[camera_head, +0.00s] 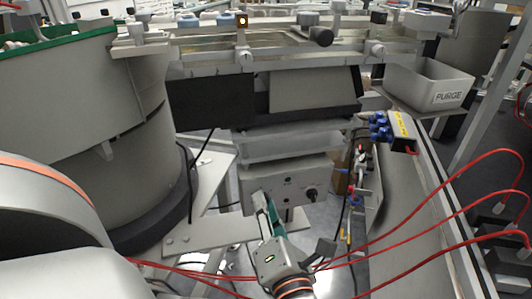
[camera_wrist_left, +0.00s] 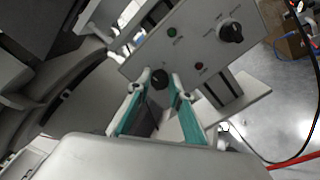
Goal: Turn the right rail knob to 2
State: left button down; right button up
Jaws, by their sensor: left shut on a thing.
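A grey control box (camera_head: 286,188) with knobs hangs below the rail in the middle of the head view. My right gripper is not in view.
A large grey bowl (camera_head: 85,110) stands at the left, close to my left arm. Red cables (camera_head: 430,205) loop across the right side. A blue connector block (camera_head: 378,127) and a bin marked PURGE (camera_head: 428,88) are at the right.

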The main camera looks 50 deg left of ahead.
pick_arm(q)
jog(key=n+b, duration=0.4)
jog(key=n, duration=0.7)
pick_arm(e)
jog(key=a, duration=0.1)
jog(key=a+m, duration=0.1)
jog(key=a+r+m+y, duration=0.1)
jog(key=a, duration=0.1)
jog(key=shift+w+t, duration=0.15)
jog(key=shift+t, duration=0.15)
pick_arm(q)
jog(key=shift+n, duration=0.4)
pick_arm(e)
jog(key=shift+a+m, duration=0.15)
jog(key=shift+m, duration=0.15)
pick_arm(q)
jog(key=c, duration=1.8)
grip_release()
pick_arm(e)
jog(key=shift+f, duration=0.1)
